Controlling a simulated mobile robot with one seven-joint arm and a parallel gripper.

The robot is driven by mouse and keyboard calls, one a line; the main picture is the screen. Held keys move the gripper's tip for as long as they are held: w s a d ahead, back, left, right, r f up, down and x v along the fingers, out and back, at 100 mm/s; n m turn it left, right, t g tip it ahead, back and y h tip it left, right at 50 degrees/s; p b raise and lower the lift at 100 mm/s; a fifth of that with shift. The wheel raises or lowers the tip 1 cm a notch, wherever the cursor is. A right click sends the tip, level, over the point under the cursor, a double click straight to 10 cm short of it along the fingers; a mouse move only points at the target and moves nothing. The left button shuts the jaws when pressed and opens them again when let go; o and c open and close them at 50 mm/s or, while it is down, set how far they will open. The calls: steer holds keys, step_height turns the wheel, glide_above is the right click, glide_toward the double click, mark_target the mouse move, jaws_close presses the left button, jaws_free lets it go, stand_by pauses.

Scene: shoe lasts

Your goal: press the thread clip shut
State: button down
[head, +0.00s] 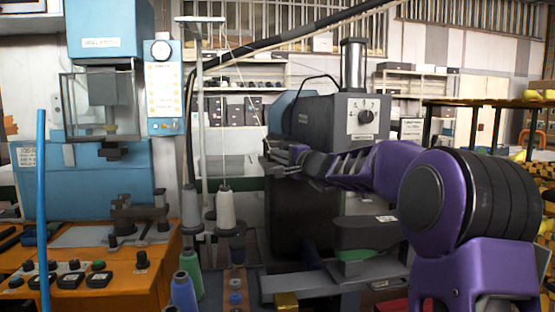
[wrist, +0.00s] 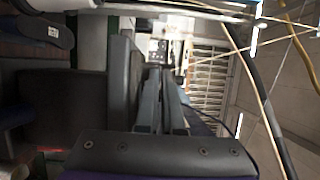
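My gripper (head: 277,162) reaches in from the right to the front of the dark grey machine (head: 310,118), near its upper left corner. In the wrist view, the two grey fingers of my gripper (wrist: 161,73) lie close together near the middle, with nothing seen between them. A pale thread (head: 255,115) comes down from the upper left toward the machine close to my fingertips.
A thread stand (head: 200,100) with a white cone (head: 226,208) stands left of the machine. Green (head: 191,268) and blue (head: 184,293) cones stand in front. A thick black hose (head: 270,42) arches above. A blue press (head: 95,170) with an orange control panel (head: 100,280) is at left.

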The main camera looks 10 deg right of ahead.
steer(key=c, duration=1.1)
jaws_free()
steer(key=shift+a+r, duration=0.1)
steer(key=shift+r+g+p, duration=0.35)
steer(key=shift+g+p, duration=0.15)
steer(key=shift+p, duration=0.2)
steer(key=shift+w+r+m+g+h+p, duration=0.1)
steer(key=shift+r+m+g+h+p, duration=0.25)
steer(key=shift+p, duration=0.9)
steer(key=shift+r+p, duration=0.1)
steer(key=shift+p, duration=1.05)
steer(key=g+p, duration=0.1)
steer(key=p, duration=0.3)
steer(key=shift+r+h+p, duration=0.2)
steer(key=shift+h+p, duration=0.05)
steer(key=shift+p, duration=0.1)
